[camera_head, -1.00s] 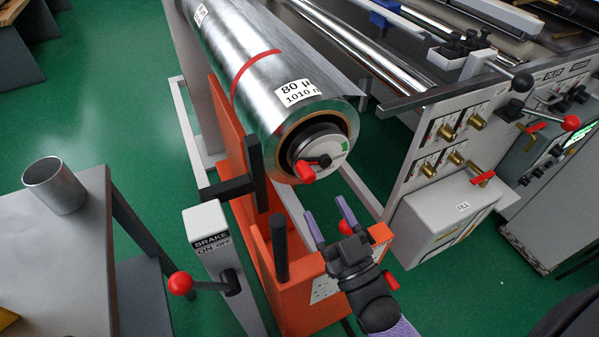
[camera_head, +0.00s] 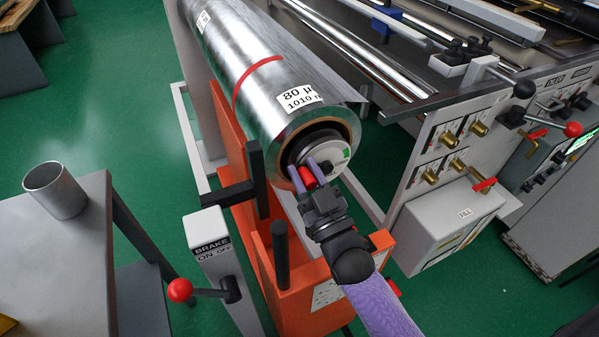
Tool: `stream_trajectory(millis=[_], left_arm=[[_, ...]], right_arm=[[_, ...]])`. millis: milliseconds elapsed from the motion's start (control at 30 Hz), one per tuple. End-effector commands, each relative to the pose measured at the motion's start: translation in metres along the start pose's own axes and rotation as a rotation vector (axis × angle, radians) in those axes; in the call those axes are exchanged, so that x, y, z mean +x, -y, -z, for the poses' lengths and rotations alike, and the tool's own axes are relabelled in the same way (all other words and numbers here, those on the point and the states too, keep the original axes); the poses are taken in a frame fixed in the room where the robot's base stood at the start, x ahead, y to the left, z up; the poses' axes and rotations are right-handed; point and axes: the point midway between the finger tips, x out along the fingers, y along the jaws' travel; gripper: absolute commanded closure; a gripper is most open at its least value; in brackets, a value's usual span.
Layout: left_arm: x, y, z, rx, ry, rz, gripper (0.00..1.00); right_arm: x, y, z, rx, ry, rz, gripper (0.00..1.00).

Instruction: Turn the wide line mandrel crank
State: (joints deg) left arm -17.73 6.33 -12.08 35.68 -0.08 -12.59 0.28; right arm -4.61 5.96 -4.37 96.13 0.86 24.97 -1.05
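The wide mandrel (camera_head: 325,151) is in the end of the large foil roll (camera_head: 262,75), its pale round face partly hidden by my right gripper. Its red crank handle (camera_head: 307,178) shows at the lower left of that face. My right gripper (camera_head: 306,166) is at the crank, its two purple fingers reaching over the red handle, with red showing between them. I cannot tell whether the fingers press on it. My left gripper is not in view.
The orange roll stand (camera_head: 320,276) has dark upright posts close left of my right gripper. A brake post (camera_head: 209,246) with a red-knobbed lever stands left of it. A machine panel (camera_head: 426,202) is on the right. A grey table (camera_head: 60,268) carries a metal cup (camera_head: 60,192).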

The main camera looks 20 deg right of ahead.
Motion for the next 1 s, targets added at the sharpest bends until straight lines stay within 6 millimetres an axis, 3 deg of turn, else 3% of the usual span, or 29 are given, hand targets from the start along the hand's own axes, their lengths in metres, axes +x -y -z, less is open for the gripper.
stream_trajectory(millis=[33, 133, 300, 500, 667, 700, 800, 867, 1000], left_arm=[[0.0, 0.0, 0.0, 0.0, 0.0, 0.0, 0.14], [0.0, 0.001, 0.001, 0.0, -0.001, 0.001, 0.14], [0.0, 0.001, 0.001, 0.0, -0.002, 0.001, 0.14], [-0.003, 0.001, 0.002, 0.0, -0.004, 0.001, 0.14], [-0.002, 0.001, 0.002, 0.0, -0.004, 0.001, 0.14], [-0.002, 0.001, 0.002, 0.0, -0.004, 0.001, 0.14], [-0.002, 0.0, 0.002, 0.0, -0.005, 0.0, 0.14], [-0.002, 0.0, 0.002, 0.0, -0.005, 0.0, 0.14], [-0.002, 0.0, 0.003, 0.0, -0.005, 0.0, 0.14]], right_arm=[[0.0, 0.001, 0.0, 0.0, 0.0, 0.001, 0.81], [0.0, 0.001, 0.0, 0.0, 0.0, 0.001, 1.0], [-0.001, 0.001, -0.001, -0.01, 0.001, 0.006, 1.0], [-0.005, 0.007, -0.012, -0.224, 0.003, 0.097, 1.0], [-0.005, 0.007, -0.012, -0.22, 0.002, 0.094, 1.0], [-0.005, 0.007, -0.012, -0.22, 0.002, 0.094, 0.63], [-0.005, 0.007, -0.012, -0.219, 0.002, 0.093, 0.42], [-0.005, 0.007, -0.012, -0.219, 0.002, 0.093, 0.3], [-0.005, 0.007, -0.012, -0.219, 0.001, 0.093, 0.3]])
